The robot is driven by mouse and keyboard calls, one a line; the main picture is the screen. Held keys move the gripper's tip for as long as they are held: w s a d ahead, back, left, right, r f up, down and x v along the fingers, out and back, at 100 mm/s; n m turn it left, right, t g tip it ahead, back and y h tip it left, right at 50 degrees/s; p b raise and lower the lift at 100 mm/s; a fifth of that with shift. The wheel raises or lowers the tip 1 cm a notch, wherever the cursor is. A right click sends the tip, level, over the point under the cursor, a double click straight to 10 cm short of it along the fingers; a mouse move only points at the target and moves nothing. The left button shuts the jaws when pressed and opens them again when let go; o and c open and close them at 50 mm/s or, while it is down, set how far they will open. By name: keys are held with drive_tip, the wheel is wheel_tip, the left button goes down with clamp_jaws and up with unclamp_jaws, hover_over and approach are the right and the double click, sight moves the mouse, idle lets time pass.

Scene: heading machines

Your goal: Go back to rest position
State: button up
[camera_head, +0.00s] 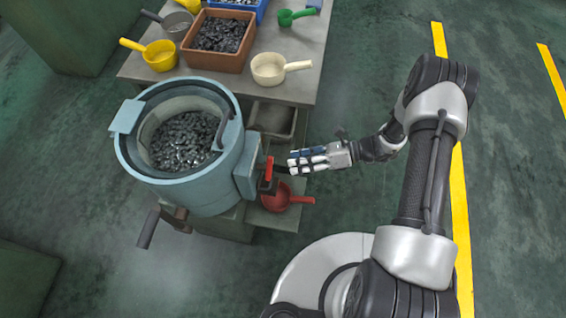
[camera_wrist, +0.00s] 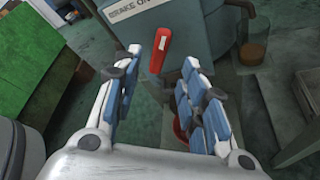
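My gripper (camera_head: 308,160) is at the right side of the blue-grey feeder drum (camera_head: 210,190). In the wrist view my gripper (camera_wrist: 163,90) has its fingers spread apart, with nothing held between them. A red lever (camera_wrist: 160,50) shows beyond the fingertips, in front of the panel lettered "BRAKE ON" (camera_wrist: 135,12). In the head view the red lever (camera_head: 268,170) stands just left of the fingertips, with a gap that looks small. My arm reaches in from the right.
A table (camera_head: 300,85) behind the drum holds a brown bin (camera_head: 215,62) of dark parts and several scoops, one cream (camera_head: 268,70). A red scoop (camera_head: 278,198) lies on a low shelf below my gripper. The floor (camera_head: 350,90) right of the table is clear.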

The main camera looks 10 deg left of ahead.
drive_tip(key=shift+v, duration=1.1)
drive_tip(key=s+d+r+n+g+h, duration=0.1)
drive_tip(key=s+d+r+n+h, duration=0.15)
drive_tip(key=r+n, duration=0.6)
drive_tip(key=s+d+r+n+h, duration=0.1)
drive_tip(key=r+n+h, duration=0.25)
drive_tip(key=r, duration=0.95)
drive_tip(key=s+d+r+n+t+h, duration=0.4)
drive_tip(key=s+r+n, duration=0.2)
drive_tip(key=r, duration=0.1)
drive_tip(key=s+d+r+n+t+h, duration=0.3)
drive_tip(key=s+d+r+n+h, duration=0.1)
drive_tip(key=s+r, duration=0.3)
drive_tip(key=shift+s+d+r+n+t, duration=0.25)
drive_tip(key=shift+r+n+t, duration=0.15)
drive_tip(key=shift+n, duration=0.5)
